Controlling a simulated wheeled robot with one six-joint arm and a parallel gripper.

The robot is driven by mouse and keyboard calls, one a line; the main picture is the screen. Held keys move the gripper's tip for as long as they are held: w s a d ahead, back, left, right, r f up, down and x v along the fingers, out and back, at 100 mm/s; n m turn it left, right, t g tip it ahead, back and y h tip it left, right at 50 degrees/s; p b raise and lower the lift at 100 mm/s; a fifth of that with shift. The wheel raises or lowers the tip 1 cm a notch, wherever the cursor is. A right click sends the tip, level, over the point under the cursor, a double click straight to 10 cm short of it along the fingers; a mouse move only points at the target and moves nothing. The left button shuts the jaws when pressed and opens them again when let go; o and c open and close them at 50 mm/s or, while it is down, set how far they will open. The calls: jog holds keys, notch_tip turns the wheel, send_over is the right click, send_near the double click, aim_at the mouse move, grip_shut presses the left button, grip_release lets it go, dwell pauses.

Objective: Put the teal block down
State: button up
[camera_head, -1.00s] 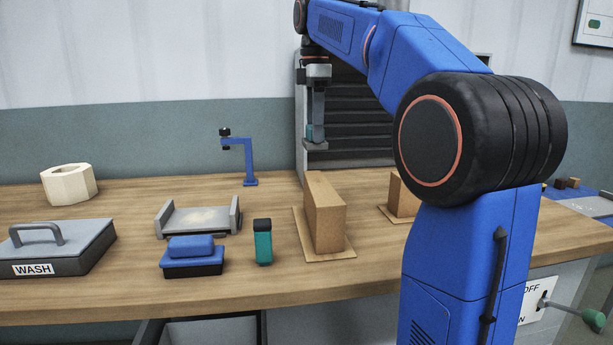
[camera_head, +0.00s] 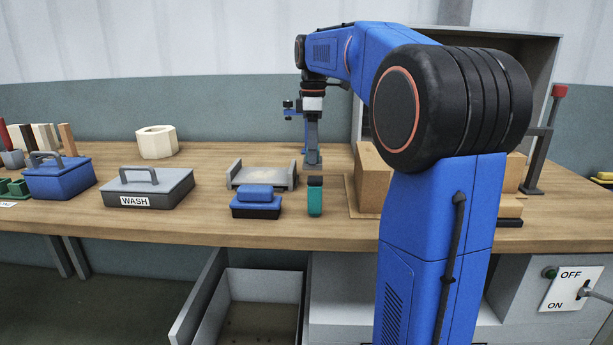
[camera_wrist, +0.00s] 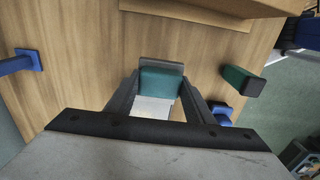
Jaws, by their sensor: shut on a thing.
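In the wrist view, the teal block (camera_wrist: 160,84) sits between the fingers of my gripper (camera_wrist: 160,98), which is shut on it. Wooden bench top shows around and beyond it. In the head view, my gripper (camera_head: 312,160) points down over the back of the bench, beyond the grey tray and left of the brown block. The held block is hardly visible there. I cannot tell how far it is above the bench.
A grey tray (camera_head: 234,178), a blue brush-like block (camera_head: 256,205), and a black-capped teal case (camera_head: 315,200) stand in front. A brown block (camera_head: 370,182) is at right. A blue stand (camera_wrist: 22,62) shows in the wrist view. The WASH box (camera_head: 150,190) is left.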

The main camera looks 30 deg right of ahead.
aim_at(313, 169)
jog(key=shift+f, duration=3.1)
jog(key=o, duration=1.3)
jog(key=shift+f, duration=0.15)
notch_tip(313, 169, up, 12)
jog(key=shift+r, duration=0.15)
